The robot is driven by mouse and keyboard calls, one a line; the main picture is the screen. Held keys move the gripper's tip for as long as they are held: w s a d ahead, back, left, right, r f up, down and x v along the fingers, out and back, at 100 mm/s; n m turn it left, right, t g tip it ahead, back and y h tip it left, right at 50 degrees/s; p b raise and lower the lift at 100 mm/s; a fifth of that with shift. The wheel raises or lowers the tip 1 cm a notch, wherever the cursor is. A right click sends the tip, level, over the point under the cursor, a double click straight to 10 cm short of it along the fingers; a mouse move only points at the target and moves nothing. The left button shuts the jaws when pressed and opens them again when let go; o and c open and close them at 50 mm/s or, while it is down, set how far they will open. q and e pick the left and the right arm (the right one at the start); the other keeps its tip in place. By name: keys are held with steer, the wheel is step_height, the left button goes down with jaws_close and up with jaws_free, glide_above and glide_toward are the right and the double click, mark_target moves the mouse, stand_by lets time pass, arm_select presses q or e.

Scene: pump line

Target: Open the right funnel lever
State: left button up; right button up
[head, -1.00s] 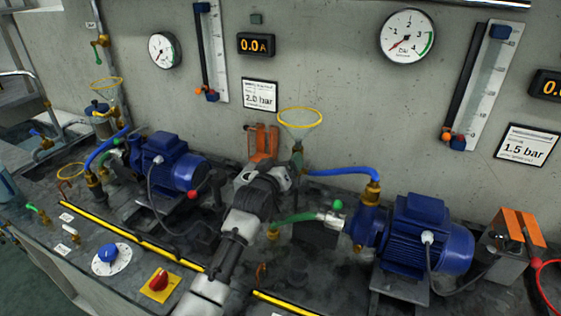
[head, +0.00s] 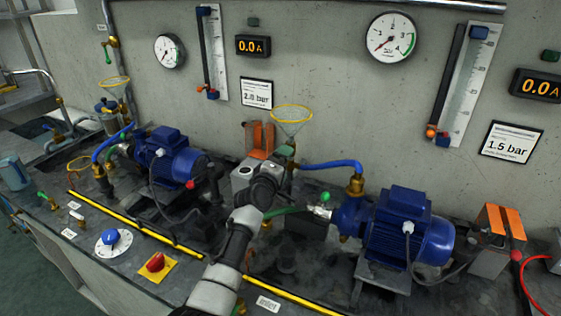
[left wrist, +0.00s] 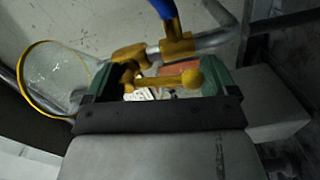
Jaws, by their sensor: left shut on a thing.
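The yellow funnel lever (left wrist: 165,82) has a ball end and sits below the brass pipe fitting (left wrist: 177,46). My left gripper (left wrist: 160,88) has its green fingers around the lever and is shut on it. In the head view my left gripper (head: 286,152) is just below the funnel, and its wrist hides the lever. My right gripper is not in view.
A blue hose (head: 335,164) runs from below the funnel to the right pump. An orange-and-grey box (head: 260,140) stands just left of the funnel. The left pump (head: 165,157), a blue knob (head: 110,237) and a red switch (head: 155,262) are left of my arm.

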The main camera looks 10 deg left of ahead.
arm_select(q)
steer(key=shift+d+r+n, duration=0.2)
steer(key=shift+r+n, duration=0.1)
steer(key=shift+n, duration=0.1)
steer(key=shift+d+n, duration=0.1)
steer(key=shift+n, duration=0.4)
steer(key=shift+n+p, duration=0.3)
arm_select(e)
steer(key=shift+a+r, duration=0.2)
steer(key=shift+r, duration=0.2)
arm_select(q)
steer(key=shift+r, duration=0.1)
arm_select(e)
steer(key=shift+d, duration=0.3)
arm_select(q)
steer(key=o, duration=1.1)
steer(key=shift+c, duration=0.2)
steer(key=shift+s, duration=0.15)
steer(key=s+a+p, duration=0.1)
steer(key=s+a, duration=0.1)
steer(key=s, duration=0.8)
steer(key=shift+s, duration=0.2)
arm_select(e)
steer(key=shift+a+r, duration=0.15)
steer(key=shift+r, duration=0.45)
